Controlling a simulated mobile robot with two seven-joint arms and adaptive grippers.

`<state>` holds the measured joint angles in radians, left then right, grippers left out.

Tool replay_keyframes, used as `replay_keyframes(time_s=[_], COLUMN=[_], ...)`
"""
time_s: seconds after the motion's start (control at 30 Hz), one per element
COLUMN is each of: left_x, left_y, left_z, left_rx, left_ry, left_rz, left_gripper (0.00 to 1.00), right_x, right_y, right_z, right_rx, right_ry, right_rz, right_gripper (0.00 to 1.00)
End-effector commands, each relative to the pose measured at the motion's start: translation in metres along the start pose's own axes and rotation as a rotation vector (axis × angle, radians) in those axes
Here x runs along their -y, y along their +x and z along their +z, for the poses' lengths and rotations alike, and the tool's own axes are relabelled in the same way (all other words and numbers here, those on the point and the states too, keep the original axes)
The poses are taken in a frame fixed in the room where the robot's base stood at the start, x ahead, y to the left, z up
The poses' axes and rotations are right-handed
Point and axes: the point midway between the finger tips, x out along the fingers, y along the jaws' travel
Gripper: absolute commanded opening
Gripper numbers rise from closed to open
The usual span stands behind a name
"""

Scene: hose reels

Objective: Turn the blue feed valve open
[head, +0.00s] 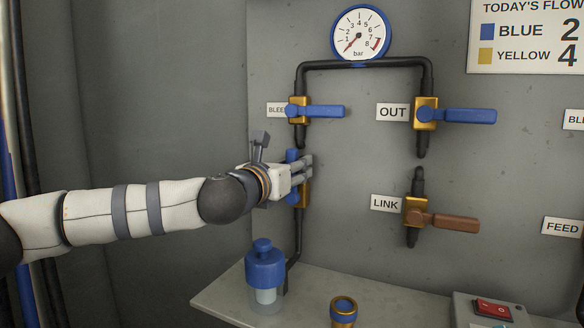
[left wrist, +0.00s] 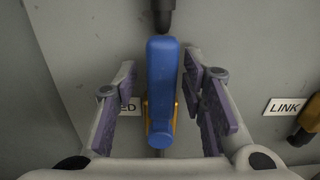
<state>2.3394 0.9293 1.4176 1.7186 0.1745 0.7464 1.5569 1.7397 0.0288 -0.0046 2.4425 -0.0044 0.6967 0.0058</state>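The blue feed valve handle (left wrist: 162,85) points straight up in the left wrist view, in line with the pipe, over a brass body (left wrist: 148,112). A label ending in "ED" (left wrist: 133,107) is partly hidden behind a finger. In the head view the valve's brass body (head: 304,193) and part of its handle (head: 291,156) show around my left gripper (head: 307,170). In the left wrist view, my left gripper (left wrist: 160,78) is open, its purple-padded fingers on either side of the handle with gaps. My right gripper is not in view.
BLEED valve (head: 325,111), OUT valve (head: 468,116) and brown-handled LINK valve (head: 450,221) have sideways handles. The gauge (head: 360,34) needle points near its low end. A blue-capped bottle (head: 265,270), a brass cup (head: 343,312) and a red switch (head: 492,308) are below.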

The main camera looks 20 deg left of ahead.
Motion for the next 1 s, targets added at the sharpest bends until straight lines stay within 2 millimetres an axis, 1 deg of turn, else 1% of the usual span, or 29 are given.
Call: replay_keyframes(time_s=[0.23, 0.3, 0.37, 0.6, 0.7, 0.83, 1.0], left_x=[0.0, 0.0, -0.001, 0.0, 0.0, 0.0, 0.0], left_y=[0.0, -0.005, -0.015, -0.08, -0.101, -0.117, -0.121], left_z=[0.0, 0.0, 0.0, 0.001, 0.0, 0.0, 0.0], left_rx=[0.001, 0.001, 0.001, 0.002, 0.001, 0.0, 0.0], left_ry=[0.002, 0.002, 0.002, 0.002, 0.002, 0.002, 0.002], left_rz=[0.0, 0.0, 0.0, -0.001, -0.001, 0.0, 0.001], left_gripper=[0.4, 0.4, 0.4, 0.4, 0.4, 0.4, 0.4], right_x=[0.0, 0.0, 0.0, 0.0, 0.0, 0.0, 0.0], right_y=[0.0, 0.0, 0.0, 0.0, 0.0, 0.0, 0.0], right_z=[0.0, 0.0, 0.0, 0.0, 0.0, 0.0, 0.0], right_rx=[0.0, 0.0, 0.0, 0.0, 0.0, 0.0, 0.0], right_ry=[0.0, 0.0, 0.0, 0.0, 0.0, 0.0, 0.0], right_rz=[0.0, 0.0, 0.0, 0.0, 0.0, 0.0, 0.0], right_gripper=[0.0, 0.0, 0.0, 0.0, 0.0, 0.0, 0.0])
